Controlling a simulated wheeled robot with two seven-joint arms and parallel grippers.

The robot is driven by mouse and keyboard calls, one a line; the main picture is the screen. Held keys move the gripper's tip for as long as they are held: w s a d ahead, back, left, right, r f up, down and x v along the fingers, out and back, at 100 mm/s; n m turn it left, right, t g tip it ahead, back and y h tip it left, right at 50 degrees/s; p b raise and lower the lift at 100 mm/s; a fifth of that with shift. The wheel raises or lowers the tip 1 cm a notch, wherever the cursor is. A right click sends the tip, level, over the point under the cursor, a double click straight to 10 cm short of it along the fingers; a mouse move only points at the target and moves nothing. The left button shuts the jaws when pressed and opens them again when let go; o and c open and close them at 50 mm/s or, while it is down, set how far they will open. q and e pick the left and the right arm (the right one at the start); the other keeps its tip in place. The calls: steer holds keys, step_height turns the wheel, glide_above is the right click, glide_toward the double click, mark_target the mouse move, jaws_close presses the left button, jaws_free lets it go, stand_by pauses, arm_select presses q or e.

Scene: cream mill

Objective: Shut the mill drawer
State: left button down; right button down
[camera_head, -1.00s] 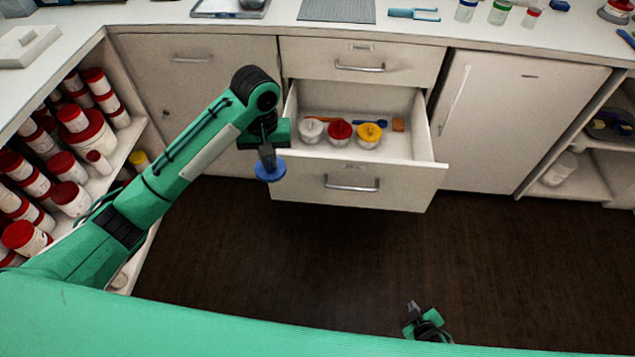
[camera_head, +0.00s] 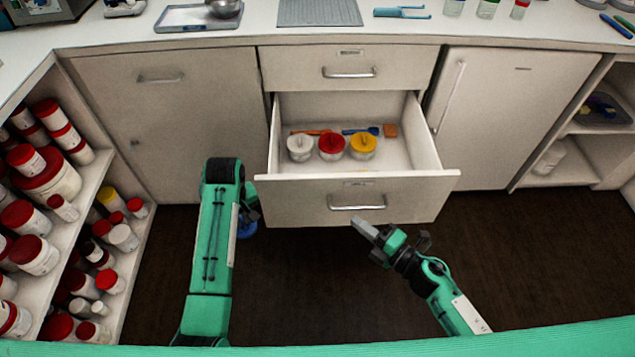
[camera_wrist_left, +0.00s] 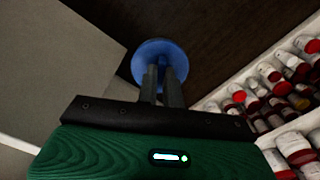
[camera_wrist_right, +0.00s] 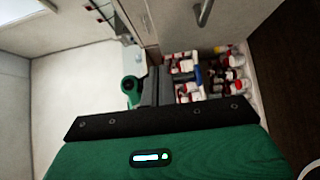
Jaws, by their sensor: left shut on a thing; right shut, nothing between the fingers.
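The mill drawer (camera_head: 300,203) is pulled well out below a shut upper drawer, with a metal bar handle (camera_head: 357,207) on its front. Inside lie a white-lidded, a red-lidded (camera_head: 332,146) and a yellow-lidded jar and a few small items. My left gripper, mostly hidden by its arm in the head view, is shut on a blue round thing (camera_wrist_left: 158,62), also seen in the head view (camera_head: 247,225), left of the drawer front. My right gripper (camera_head: 358,224) is shut and empty, its fingertips just below the handle; contact cannot be told.
The left shelves (camera_head: 88,195) hold several red-lidded jars. A shut cabinet door (camera_head: 170,125) stands left of the drawer and another door (camera_head: 510,110) right of it. The worktop (camera_head: 235,38) runs above. The dark floor (camera_head: 300,280) in front is clear.

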arm_select(q)
steer(key=shift+s, duration=0.1)
steer(key=shift+a+r+p, duration=0.1)
steer(key=shift+r+p, duration=0.25)
steer(key=shift+p, duration=0.05)
steer(key=shift+f, duration=0.1)
arm_select(e)
glide_toward(318, 180)
steer(key=shift+x, duration=3)
